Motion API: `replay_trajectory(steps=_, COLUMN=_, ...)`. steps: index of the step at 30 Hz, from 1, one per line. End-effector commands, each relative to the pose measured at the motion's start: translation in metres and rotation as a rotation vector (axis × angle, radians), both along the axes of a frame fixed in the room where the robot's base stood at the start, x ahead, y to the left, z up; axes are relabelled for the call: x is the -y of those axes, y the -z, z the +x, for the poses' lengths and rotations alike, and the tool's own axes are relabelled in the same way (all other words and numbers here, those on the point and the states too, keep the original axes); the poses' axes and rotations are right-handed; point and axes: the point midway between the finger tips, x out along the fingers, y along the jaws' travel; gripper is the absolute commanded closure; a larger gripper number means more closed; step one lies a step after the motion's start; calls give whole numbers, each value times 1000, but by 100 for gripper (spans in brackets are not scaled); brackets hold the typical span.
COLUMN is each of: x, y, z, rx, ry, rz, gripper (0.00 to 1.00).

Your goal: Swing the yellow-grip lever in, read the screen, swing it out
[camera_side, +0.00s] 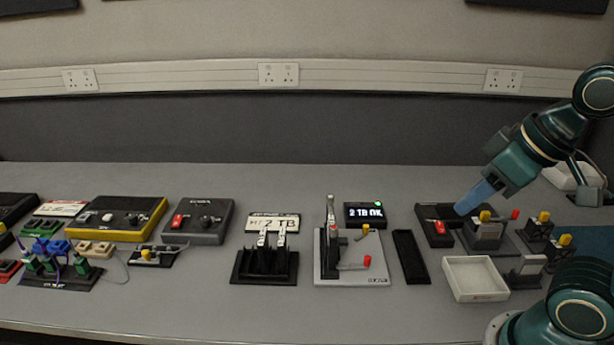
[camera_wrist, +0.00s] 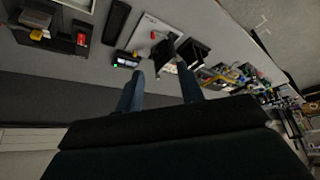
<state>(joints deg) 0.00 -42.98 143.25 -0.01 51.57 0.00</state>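The test fixture is a pale board (camera_side: 372,274) with an upright post. The yellow-grip lever (camera_side: 365,229) is at the board's back, just below the screen (camera_side: 364,214). The screen is lit, appears to read "2 TB OK", and has a green light. A red-grip lever (camera_side: 367,262) points right at the board's front. In the wrist view the screen (camera_wrist: 125,60) and board (camera_wrist: 148,28) show beyond the fingers. My gripper (camera_side: 466,208) is to the right of the fixture, near a black tray, with blue fingers pointing down-left. In the wrist view its fingers (camera_wrist: 162,88) stand apart, with nothing seen held.
A narrow black tray (camera_side: 410,257) and a white open tray (camera_side: 474,279) lie right of the fixture. Other yellow-knobbed devices (camera_side: 544,219) stand farther right. A black rack (camera_side: 264,265) with upright modules is at left. Clear table lies in front of the wall.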

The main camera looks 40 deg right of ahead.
Motion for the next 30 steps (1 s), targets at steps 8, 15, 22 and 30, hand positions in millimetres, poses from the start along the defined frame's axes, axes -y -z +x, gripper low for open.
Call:
replay_trajectory(steps=8, x=0, y=0, z=0, rx=0, ry=0, rz=0, gripper=62)
replay_trajectory(steps=15, x=0, y=0, z=0, rx=0, ry=0, rz=0, gripper=62)
replay_trajectory(steps=22, x=0, y=0, z=0, rx=-1, ry=1, rz=0, gripper=86)
replay_trajectory(steps=30, x=1, y=-5, z=10, rx=-23, ry=15, rz=4, gripper=100)
